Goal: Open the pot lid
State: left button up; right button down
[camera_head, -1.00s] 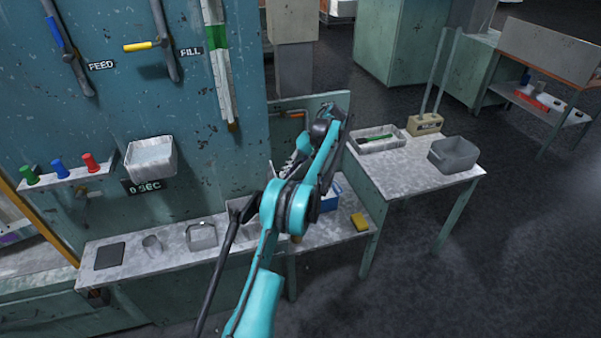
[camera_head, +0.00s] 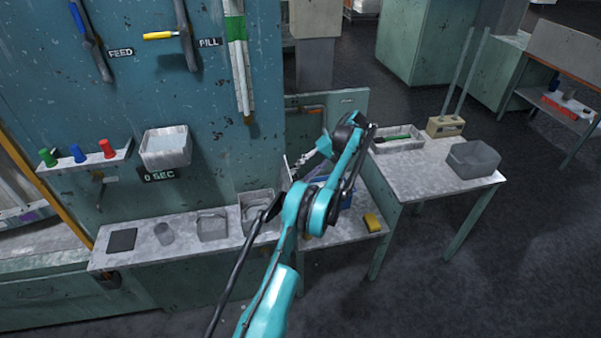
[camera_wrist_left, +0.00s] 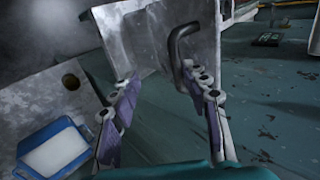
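My left gripper (camera_head: 302,163) reaches over the back of the low bench, partly hidden by its own arm. In the left wrist view my left gripper (camera_wrist_left: 160,105) has its two purple-padded fingers spread apart, with nothing between the tips. Just beyond them is a grey metal plate, apparently the pot lid (camera_wrist_left: 140,30), with a dark bent handle (camera_wrist_left: 181,45) close to the right finger. I cannot tell whether the handle touches it. In the head view a thin pale plate edge (camera_head: 287,169) stands beside the gripper. The pot body is not clear. My right gripper is not in view.
A blue box (camera_wrist_left: 55,150) and a bench surface with a round hole lie at left in the wrist view. The teal wall panel (camera_head: 215,100) stands behind the low bench.

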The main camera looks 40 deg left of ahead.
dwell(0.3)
pick_arm(q)
jog(key=shift+r, duration=0.15)
dwell(0.3)
notch_tip(320, 180, up, 10)
dwell(0.4)
jog(key=shift+a, duration=0.1)
dwell(0.4)
